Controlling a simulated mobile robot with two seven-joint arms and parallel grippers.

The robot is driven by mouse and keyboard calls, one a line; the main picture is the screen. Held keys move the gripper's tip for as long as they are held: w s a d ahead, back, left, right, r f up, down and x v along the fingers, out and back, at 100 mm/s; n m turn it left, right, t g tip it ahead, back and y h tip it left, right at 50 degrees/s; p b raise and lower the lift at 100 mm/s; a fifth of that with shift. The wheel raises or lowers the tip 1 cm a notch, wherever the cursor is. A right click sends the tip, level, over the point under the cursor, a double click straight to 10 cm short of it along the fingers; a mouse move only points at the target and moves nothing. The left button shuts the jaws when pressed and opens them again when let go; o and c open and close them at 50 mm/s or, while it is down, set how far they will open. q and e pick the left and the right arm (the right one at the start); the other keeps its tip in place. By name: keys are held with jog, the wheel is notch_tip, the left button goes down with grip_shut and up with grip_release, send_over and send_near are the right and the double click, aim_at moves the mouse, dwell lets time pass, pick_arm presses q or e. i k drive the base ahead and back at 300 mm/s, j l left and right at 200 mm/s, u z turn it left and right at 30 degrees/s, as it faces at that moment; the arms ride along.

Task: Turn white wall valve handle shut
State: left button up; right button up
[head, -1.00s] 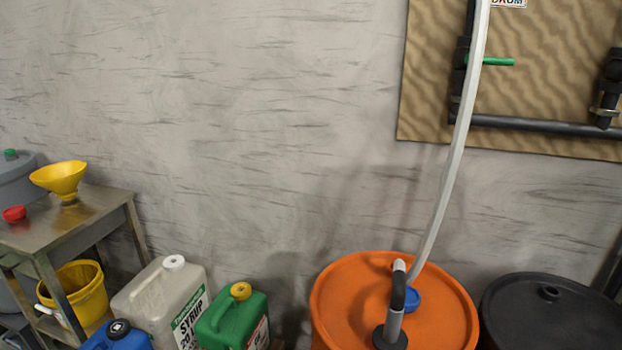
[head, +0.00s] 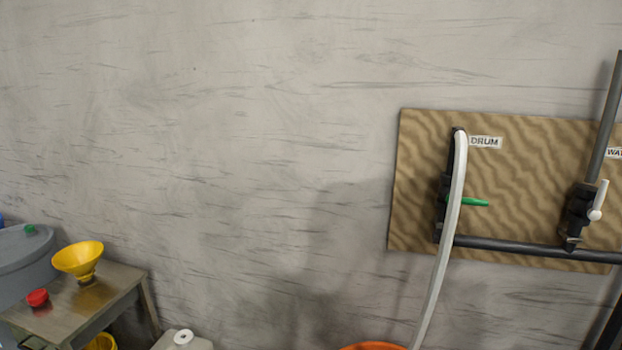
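The white valve handle (head: 599,201) is at the right of the head view, on a dark valve body (head: 580,208) mounted on a brown wall board (head: 520,185). The handle stands nearly upright, tilted slightly, roughly along the grey pipe (head: 608,115) that rises above the valve. A label partly cut off by the right edge, starting "WA", sits above it. A second valve with a green handle (head: 470,202) is on the left of the board under a "DRUM" label (head: 486,142); its handle points sideways. Neither of my grippers is in view.
A pale hose (head: 437,275) hangs from the drum valve to an orange drum (head: 375,346) at the bottom edge. A metal table (head: 120,300) with a yellow funnel (head: 78,259) and red cap (head: 37,298) stands at lower left. The wall between is bare.

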aim_at(593, 214)
jog(key=z, duration=1.4)
